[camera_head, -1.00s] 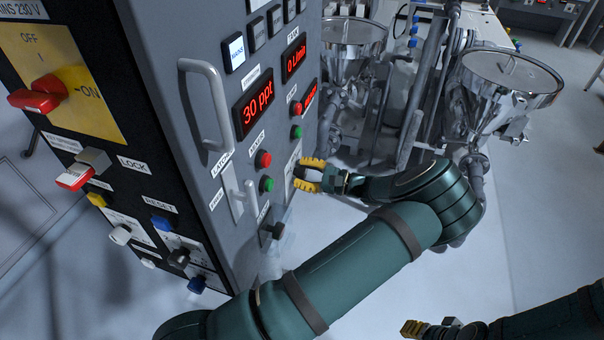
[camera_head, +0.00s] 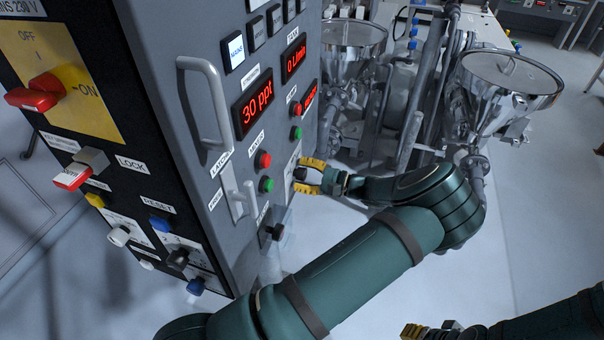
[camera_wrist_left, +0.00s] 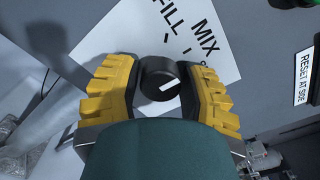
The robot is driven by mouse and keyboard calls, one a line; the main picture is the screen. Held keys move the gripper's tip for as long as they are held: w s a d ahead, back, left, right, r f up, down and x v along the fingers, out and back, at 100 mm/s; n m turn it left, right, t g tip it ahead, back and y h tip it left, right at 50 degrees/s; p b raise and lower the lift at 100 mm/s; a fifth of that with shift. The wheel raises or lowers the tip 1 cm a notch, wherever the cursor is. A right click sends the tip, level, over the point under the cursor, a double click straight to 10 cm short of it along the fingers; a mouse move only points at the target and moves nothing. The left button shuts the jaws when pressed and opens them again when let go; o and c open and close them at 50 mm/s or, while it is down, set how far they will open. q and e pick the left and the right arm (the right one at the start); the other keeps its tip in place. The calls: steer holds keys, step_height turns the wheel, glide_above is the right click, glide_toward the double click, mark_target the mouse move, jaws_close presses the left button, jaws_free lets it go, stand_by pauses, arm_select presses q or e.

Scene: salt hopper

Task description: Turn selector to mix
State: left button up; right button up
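The selector is a black round knob (camera_wrist_left: 160,84) with a white pointer line, on a white plate (camera_wrist_left: 214,62) marked FILL and MIX. A third marking is partly hidden by a finger. The pointer slants right and slightly up, below the MIX word. In the head view the left gripper (camera_head: 310,176) is at the cabinet's right face, and the knob is hidden there. My right gripper (camera_head: 428,330) shows only partly at the bottom edge.
The grey cabinet (camera_head: 180,110) carries a handle, displays, red and green buttons and a latch (camera_head: 240,200). Steel hoppers (camera_head: 505,85) stand behind the arm. Floor at the right is open.

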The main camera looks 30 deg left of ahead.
arm_select(q)
steer(key=shift+o, duration=1.2)
steer(key=shift+d, duration=0.1)
steer(key=v, duration=1.1)
steer(key=shift+w+d, duration=0.2)
steer(key=shift+d, duration=0.2)
